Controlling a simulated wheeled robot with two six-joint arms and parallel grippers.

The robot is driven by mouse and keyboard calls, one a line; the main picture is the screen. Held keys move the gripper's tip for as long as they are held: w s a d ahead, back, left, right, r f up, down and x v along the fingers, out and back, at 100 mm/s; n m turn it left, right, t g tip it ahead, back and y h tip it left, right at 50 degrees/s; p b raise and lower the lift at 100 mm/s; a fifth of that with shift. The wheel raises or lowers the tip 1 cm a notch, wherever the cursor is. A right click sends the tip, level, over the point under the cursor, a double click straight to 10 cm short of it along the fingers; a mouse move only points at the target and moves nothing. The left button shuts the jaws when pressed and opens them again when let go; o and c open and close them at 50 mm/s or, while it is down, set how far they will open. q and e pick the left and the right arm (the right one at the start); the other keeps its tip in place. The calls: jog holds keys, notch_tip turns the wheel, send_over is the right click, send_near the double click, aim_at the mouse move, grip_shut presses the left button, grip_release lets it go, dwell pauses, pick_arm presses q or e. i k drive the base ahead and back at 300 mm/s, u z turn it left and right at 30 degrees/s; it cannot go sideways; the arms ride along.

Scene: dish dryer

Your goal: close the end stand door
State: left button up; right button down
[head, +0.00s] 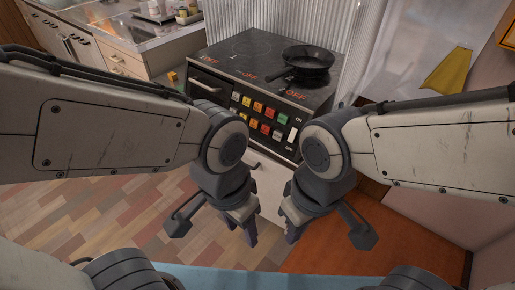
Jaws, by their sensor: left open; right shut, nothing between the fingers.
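I cannot clearly make out the end stand door. A reddish-brown wooden surface (355,245) lies low on the right, partly behind my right arm; I cannot tell whether it is part of the end stand. My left gripper (243,228) hangs low in the middle, open, with nothing seen in it. My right gripper (294,228) hangs just right of it, shut and empty. The two grippers are apart, in front of a pale lower panel (270,185) below the stove.
A black stove (245,60) with colored buttons and a black pan (308,60) stands ahead. A counter with drawers (122,62) is at the upper left. A yellow cloth (450,72) is at the upper right. Patchwork flooring (120,225) is open at left.

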aim_at(271, 177)
jog(key=z, duration=1.65)
jog(key=i, duration=0.45)
jog(key=u, duration=3.35)
